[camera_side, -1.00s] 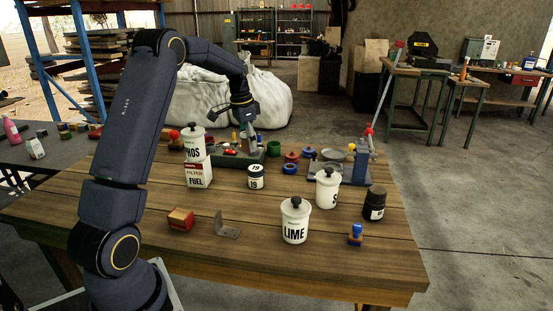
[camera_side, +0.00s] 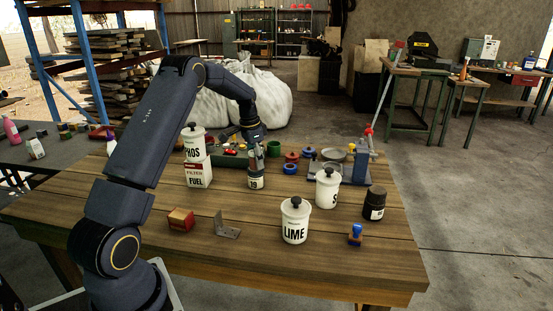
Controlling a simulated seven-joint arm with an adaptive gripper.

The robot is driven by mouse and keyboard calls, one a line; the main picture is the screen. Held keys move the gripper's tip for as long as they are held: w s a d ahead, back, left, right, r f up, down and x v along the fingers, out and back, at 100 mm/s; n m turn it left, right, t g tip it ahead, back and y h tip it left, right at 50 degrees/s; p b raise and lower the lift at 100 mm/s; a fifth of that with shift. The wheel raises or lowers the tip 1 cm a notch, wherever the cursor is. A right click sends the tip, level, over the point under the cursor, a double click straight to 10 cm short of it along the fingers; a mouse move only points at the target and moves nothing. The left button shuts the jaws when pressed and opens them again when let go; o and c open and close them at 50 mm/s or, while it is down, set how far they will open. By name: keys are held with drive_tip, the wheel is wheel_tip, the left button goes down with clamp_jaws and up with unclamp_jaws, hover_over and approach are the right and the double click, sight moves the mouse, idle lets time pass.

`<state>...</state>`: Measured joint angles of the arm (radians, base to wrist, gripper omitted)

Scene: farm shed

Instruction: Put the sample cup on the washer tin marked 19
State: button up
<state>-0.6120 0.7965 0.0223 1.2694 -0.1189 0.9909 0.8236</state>
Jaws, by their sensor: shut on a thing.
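The washer tin marked 19 (camera_side: 256,184) is a small pale tin with dark lettering, standing on the wooden table near the middle. My gripper (camera_side: 255,170) points down directly over it and covers its upper part. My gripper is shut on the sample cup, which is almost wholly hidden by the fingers. I cannot tell whether the cup touches the tin.
The PHOS canister (camera_side: 193,141) stands on the FUEL filter box (camera_side: 198,174) to the left. The LIME canister (camera_side: 295,222), another white canister (camera_side: 327,189) and a dark jar (camera_side: 374,204) stand to the right.

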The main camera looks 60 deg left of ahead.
sight(253, 153)
drive_tip(key=o, duration=1.2)
drive_tip(key=shift+c, duration=0.2)
drive_tip(key=shift+r, duration=0.4)
drive_tip(key=r, duration=0.4)
drive_tip(key=s+r, duration=0.1)
drive_tip(key=r, duration=0.6)
drive_tip(key=shift+s+d+r, duration=0.2)
drive_tip(key=shift+r, duration=0.15)
drive_tip(key=s+d+r+t, duration=0.1)
drive_tip(key=s+d+r, duration=0.25)
drive_tip(key=d, duration=0.45)
drive_tip(key=s+d+r+t, duration=0.1)
drive_tip(key=s+d+r, duration=0.1)
drive_tip(key=d+r, duration=0.4)
drive_tip(key=s+d+f+t, duration=0.1)
drive_tip(key=s+d+f, duration=0.1)
drive_tip(key=s+d, duration=0.6)
drive_tip(key=s+d+f+n+t, duration=0.1)
drive_tip(key=s+d+f, duration=0.2)
drive_tip(key=s+d, duration=0.5)
drive_tip(key=shift+s+f+n, duration=0.3)
drive_tip(key=shift+s, duration=0.85)
